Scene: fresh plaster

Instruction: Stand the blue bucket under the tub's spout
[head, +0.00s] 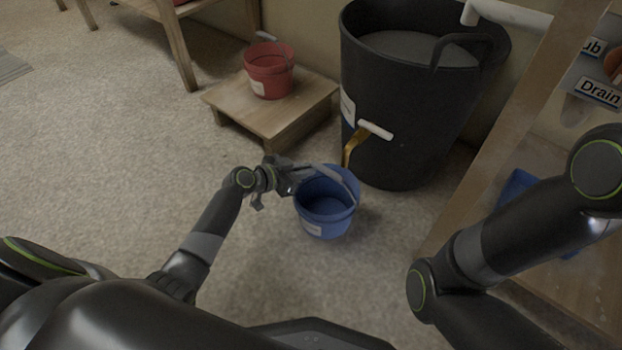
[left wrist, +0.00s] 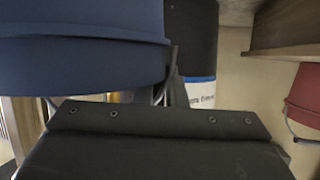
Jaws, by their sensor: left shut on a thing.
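The blue bucket (head: 325,220) is upright in front of the large black tub (head: 400,110); it looks empty. The tub's brass spout (head: 351,148) has a white lever (head: 375,130) and its lower end shows by the bucket's back rim. I cannot tell whether the rim is fully under it, or whether the bucket touches the floor. My left gripper (head: 297,177) is shut at the bucket's left rim, by its grey handle; the exact grip is unclear. In the left wrist view the bucket (left wrist: 80,50) fills the upper left. My right arm shows, but its gripper does not.
A red bucket (head: 270,72) stands on a low wooden platform (head: 240,108) left of the tub. A wooden frame with a Drain sign (head: 598,92) is at the right, with a blue thing (head: 516,185) behind it. The floor (head: 110,170) at the left is clear.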

